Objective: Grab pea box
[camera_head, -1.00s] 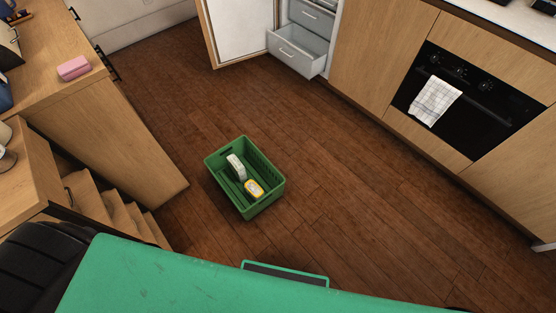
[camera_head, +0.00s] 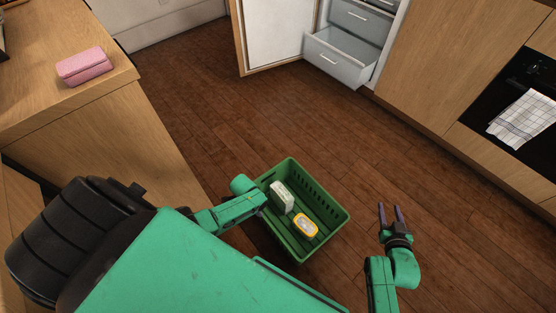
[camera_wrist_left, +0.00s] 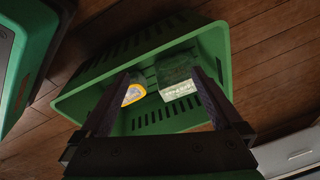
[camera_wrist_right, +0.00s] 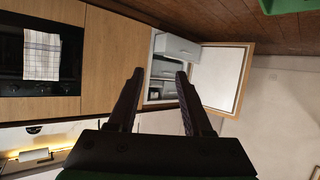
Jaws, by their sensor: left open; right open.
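A green crate (camera_head: 335,228) stands on the floor and holds two small packs. One is a pale box with some green (camera_head: 282,197), standing upright; the other is a yellow-and-white pack (camera_head: 305,225). The pale box looks like the pea box, but its label is too small to read. In the left wrist view, the pale box (camera_wrist_left: 177,87) and the yellow pack (camera_wrist_left: 134,93) show near my open left gripper (camera_wrist_left: 160,73), which points into the crate and holds nothing. My right gripper (camera_head: 390,208) is open and empty, to the right of the crate.
An open fridge with a pulled-out drawer (camera_head: 340,60) stands at the back. A wooden counter with a pink item (camera_head: 85,66) is on the left. An oven with a checked towel (camera_head: 525,118) is on the right. Floor (camera_head: 400,150) between them is clear.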

